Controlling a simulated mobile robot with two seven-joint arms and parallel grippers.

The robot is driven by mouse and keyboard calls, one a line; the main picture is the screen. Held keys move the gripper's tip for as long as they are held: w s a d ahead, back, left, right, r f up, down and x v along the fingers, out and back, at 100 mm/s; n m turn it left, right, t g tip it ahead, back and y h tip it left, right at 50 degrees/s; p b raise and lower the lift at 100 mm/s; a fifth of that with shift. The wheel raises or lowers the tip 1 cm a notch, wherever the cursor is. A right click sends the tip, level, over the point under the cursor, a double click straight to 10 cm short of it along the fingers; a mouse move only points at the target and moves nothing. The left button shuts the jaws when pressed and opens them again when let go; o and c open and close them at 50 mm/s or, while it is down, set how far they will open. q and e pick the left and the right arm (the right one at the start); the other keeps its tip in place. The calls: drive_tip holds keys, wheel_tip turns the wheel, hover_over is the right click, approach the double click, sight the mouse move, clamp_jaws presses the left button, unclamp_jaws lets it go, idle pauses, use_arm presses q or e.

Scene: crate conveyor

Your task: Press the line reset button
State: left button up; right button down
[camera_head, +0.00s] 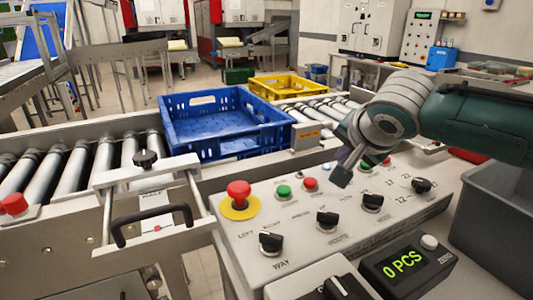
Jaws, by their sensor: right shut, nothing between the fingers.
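The grey control panel (345,239) has a red mushroom button on a yellow ring (239,194), a green button (283,191) and a red button (310,184) along its back row. Another small red button (386,160) shows right of my gripper. Most button labels are too small to read, so I cannot tell which is the reset button. My right gripper (341,176) is shut and empty, pointing down over the back of the panel. It hides part of that row, and I cannot tell whether it touches anything. My left gripper is not in view.
Several black knobs (271,243) stand on the panel. A counter box reading 0 PCS (407,266) is in front. A blue crate (228,145) and a yellow crate (279,86) sit on the roller conveyor behind. A grey bin (490,215) stands at the right.

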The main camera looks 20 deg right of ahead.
drive_tip(key=shift+f, duration=0.15)
drive_tip(key=shift+f, duration=0.3)
drive_tip(key=shift+f+b, duration=0.5)
idle(0.8)
drive_tip(key=shift+r, duration=0.1)
drive_tip(key=shift+r+p, duration=0.8)
drive_tip(key=shift+p, duration=0.2)
drive_tip(key=shift+r, duration=0.1)
wheel_tip(320, 180, up, 5)
drive_tip(key=p, duration=0.5)
